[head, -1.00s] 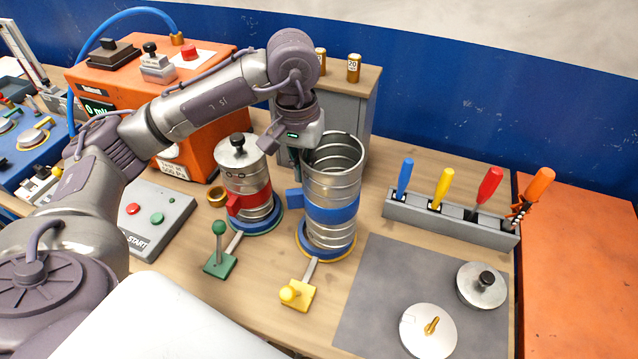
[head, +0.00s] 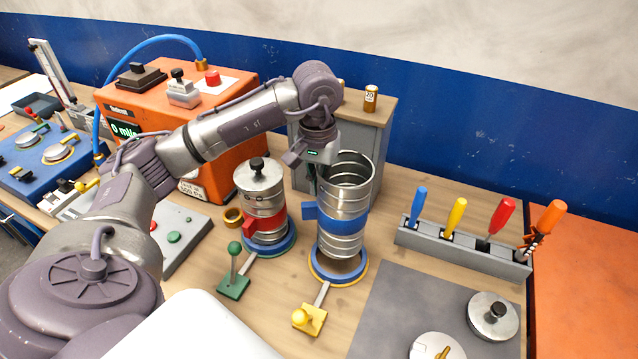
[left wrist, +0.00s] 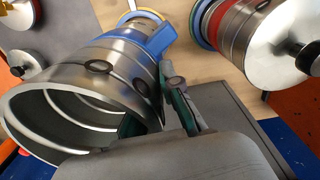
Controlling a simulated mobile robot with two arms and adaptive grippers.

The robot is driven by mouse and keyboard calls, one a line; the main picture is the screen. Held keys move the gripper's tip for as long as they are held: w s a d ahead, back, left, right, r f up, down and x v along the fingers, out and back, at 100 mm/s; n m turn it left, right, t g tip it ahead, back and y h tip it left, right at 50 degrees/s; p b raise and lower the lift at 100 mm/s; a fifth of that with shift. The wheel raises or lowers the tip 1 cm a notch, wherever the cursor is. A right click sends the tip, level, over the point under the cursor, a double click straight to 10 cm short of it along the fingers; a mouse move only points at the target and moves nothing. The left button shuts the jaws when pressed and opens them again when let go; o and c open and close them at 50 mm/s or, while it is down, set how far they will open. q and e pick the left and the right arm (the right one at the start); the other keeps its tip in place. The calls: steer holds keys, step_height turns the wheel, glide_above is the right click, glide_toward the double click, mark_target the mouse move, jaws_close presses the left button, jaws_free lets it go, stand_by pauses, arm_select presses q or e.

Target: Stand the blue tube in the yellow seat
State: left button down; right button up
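The blue tube (head: 342,222) is an open-topped spiral metal duct with a blue band and a side tab. It stands about upright over the yellow seat (head: 353,281), a round base with a blue and yellow rim. Its lower end appears slightly above the seat, with part of the seat floor showing. My left gripper (head: 316,178) is at the tube's upper left rim. In the left wrist view, the tube (left wrist: 85,85) fills the left side, with one finger outside its wall and the other partly hidden inside; the gripper (left wrist: 155,115) appears shut on the wall. My right gripper is not in view.
A red-banded tube with a lid (head: 262,200) stands close on the left in its own base. A green lever (head: 234,270) and yellow lever (head: 308,318) stand in front. A screwdriver rack (head: 460,245) is at right. A grey mat (head: 400,300) holds two lids.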

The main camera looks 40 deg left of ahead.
mark_target(319, 213)
arm_select(q)
step_height(319, 213, down, 3)
steer(key=shift+b, duration=1.2)
steer(key=shift+f+b, duration=0.7)
steer(key=shift+f, duration=0.1)
steer(key=shift+b, duration=0.75)
steer(key=shift+f+b, duration=1.95)
steer(key=shift+f, duration=0.1)
steer(key=c, duration=1.2)
jaws_free()
steer(key=shift+c, duration=0.2)
